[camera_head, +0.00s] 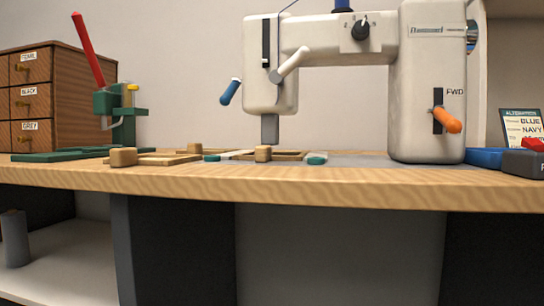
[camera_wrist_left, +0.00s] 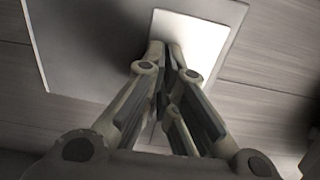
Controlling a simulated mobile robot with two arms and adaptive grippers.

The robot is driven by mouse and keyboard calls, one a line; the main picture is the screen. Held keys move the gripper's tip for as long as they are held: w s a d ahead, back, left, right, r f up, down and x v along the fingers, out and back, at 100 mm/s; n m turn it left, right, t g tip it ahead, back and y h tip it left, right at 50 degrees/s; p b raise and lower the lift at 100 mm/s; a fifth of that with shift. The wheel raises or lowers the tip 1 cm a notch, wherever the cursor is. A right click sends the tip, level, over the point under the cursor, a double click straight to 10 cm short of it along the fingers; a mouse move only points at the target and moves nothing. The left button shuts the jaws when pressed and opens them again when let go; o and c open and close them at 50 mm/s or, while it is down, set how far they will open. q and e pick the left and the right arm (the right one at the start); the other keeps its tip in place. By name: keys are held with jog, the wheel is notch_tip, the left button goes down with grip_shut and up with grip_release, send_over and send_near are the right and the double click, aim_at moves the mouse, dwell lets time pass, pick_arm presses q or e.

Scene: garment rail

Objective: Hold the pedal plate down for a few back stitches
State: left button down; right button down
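In the left wrist view a pale, brightly lit plate (camera_wrist_left: 207,42), which looks like the pedal plate, lies on a larger grey base (camera_wrist_left: 95,35) on the floor. My left gripper (camera_wrist_left: 166,46) points down at it with its fingertips close together and nothing visible between them. The tips overlap the plate's left part; whether they touch it or press it I cannot tell. The sewing machine (camera_head: 425,85) stands on the table in the head view. Neither gripper shows in the head view; my right gripper is not seen.
The wooden table (camera_head: 300,184) spans the head view, with dark panels and open space below. A drawer cabinet (camera_head: 65,85), a green press with a red handle (camera_head: 120,125), and wooden frames (camera_head: 150,159) stand at left.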

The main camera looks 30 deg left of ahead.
pick_arm(q)
jog(key=shift+a, duration=0.1)
notch_tip(320, 180, up, 10)
jog(key=p, duration=0.8)
jog(key=shift+p, duration=0.4)
